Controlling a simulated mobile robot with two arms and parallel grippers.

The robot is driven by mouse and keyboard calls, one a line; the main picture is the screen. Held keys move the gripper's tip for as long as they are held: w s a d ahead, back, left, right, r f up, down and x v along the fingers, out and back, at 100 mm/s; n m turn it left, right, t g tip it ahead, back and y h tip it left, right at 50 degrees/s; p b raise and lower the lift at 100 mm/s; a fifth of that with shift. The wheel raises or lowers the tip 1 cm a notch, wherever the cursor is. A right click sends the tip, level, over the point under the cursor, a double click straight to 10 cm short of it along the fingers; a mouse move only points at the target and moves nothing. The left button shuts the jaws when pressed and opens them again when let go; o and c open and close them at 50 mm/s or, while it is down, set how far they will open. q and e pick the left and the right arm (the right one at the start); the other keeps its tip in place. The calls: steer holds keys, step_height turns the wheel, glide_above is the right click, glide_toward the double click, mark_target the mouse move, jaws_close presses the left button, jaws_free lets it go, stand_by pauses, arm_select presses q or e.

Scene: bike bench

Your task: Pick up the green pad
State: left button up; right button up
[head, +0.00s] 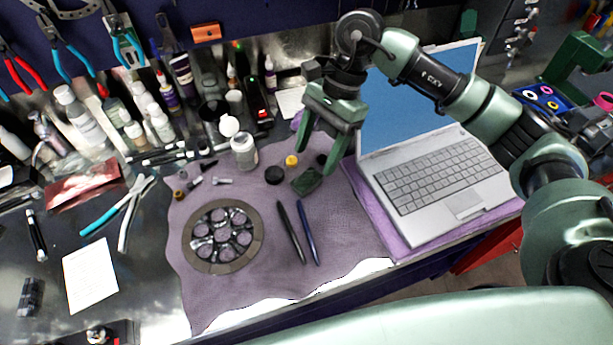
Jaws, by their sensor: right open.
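The green pad (307,181) is a small dark green block lying on the purple cloth, left of the laptop. My right gripper (318,160) is open above it, with its two green fingers pointing down. One finger is up and left of the pad and the other is to its right. Nothing is between the fingers. I cannot tell how high the fingertips are above the cloth. My left gripper is not in view.
An open laptop (435,178) stands right of the pad. Two pens (291,232), a round metal disc (222,237), a black cap (274,175) and a yellow cap (291,161) lie nearby. Bottles (243,152) crowd the back.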

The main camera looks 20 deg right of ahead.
mark_target(308, 177)
steer(key=p+x, duration=0.1)
steer(key=x, duration=0.4)
steer(key=shift+s+a+f+p, duration=0.1)
steer(key=shift+a+f+p, duration=0.1)
steer(key=shift+f+p, duration=0.15)
steer(key=shift+c, duration=0.3)
steer(key=c, duration=1.2)
steer(key=shift+o, duration=0.2)
step_height(308, 177, up, 20)
steer(key=b, duration=0.4)
